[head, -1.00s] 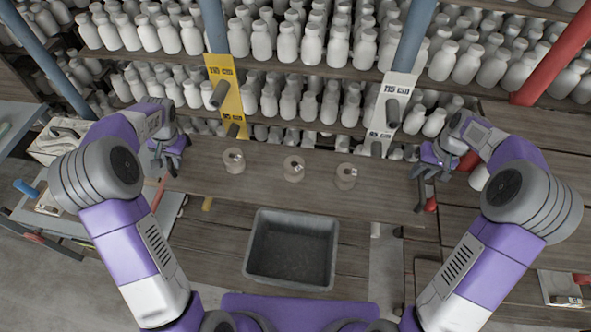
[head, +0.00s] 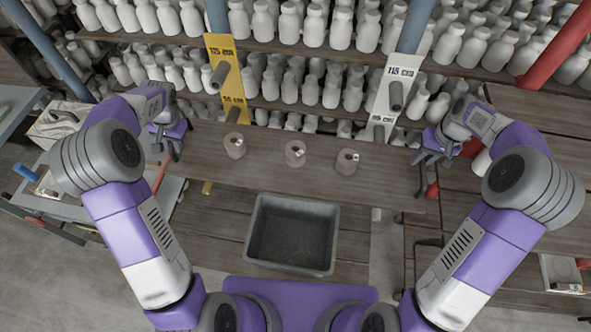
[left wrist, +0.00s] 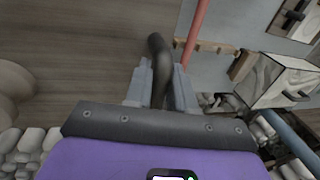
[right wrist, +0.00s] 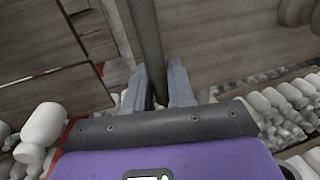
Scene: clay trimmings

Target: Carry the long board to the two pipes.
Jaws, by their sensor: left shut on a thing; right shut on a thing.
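The long brown board (head: 200,165) lies level across the head view, with three small clay-coloured pots (head: 295,153) upright on it. My left gripper (head: 168,150) is shut on a dark handle at its left end; the handle shows between the fingers in the left wrist view (left wrist: 160,70). My right gripper (head: 424,165) is shut on a similar dark bar (right wrist: 148,45) at its right end. Grey pipe stubs stick out of the shelf front, upper (head: 219,77) and lower on the yellow plate, upper (head: 396,95) and lower on the white plate. The board is in front of them.
Shelves of white bottles (head: 340,30) fill the back. A grey bin (head: 257,240) stands below the board. A red post (head: 553,40) rises at right.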

